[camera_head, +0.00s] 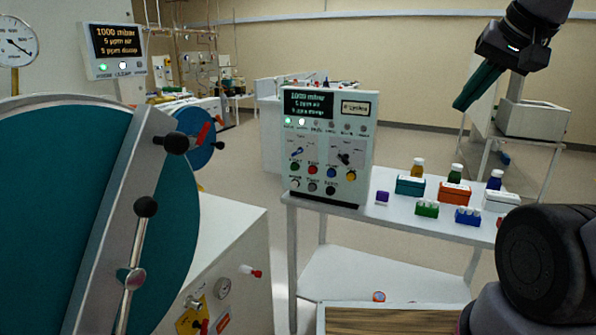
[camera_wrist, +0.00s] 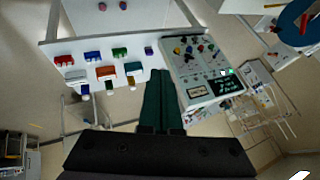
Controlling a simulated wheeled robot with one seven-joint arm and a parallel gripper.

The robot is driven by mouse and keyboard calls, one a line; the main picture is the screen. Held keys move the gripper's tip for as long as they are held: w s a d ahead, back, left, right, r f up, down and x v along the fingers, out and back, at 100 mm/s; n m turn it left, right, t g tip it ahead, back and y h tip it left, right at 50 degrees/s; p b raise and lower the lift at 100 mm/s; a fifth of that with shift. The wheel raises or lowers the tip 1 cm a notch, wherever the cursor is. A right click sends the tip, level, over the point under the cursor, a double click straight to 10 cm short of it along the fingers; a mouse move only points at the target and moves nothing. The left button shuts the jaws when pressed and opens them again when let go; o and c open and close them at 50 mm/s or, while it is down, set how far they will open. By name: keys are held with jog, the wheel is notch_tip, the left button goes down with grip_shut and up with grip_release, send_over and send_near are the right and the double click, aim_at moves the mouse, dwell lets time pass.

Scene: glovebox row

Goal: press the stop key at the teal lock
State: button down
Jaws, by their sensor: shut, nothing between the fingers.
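The teal lock (camera_head: 60,210) is a large round teal door with a metal crossbar and black-knobbed handle, at the left of the head view. A pale control panel (camera_head: 360,150) stands on the white table, with a display, switches and coloured round keys. A red key (camera_head: 312,170) sits in its upper key row; the key labels are too small to read. The panel also shows upside down in the wrist view (camera_wrist: 190,71). My gripper (camera_head: 460,105) is shut and empty, raised in the air right of the panel and apart from it. Its dark green fingers show in the wrist view (camera_wrist: 161,78).
The white table (camera_head: 400,208) carries several coloured racks and bottles, including a teal box (camera_head: 410,186) and an orange box (camera_head: 454,193). A second display (camera_head: 115,45) is above the teal door. A smaller blue door (camera_head: 190,140) is behind it. Air above the table is free.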

aim_at(312, 171)
jog(key=shift+a, duration=0.1)
jog(key=w+a+f+n+t, duration=0.2)
jog(key=w+a+f, duration=0.15)
jog(key=w, duration=0.65)
jog(key=w+a+f+n+t, duration=0.1)
jog(key=w+a+f+n, duration=0.2)
jog(key=w, duration=0.7)
jog(key=w+a+f+n+t, duration=0.2)
jog(key=w+a, duration=0.3)
jog(key=w, duration=0.5)
jog(key=w+a+f+n+t+y, duration=0.2)
jog(key=w+a+f+n, duration=0.3)
jog(key=a+f, duration=0.6)
jog(key=s+a+f+n+y, duration=0.1)
jog(key=s+a+f+n, duration=0.1)
jog(key=f, duration=0.5)
jog(key=s+a+f+n+t+y, duration=0.1)
jog(key=s+a+f+n+y, duration=0.1)
jog(key=a+f+n, duration=0.3)
notch_tip(312, 171, down, 2)
jog(key=shift+a+f+y, duration=0.2)
jog(key=shift+a+y, duration=0.1)
jog(key=shift+a, duration=0.25)
jog(key=shift+w+d, duration=0.5)
jog(key=shift+w, duration=0.85)
jog(key=shift+w+d, duration=0.5)
jog(key=shift+w, duration=0.9)
jog(key=shift+w+d, duration=0.5)
jog(key=shift+w, duration=0.85)
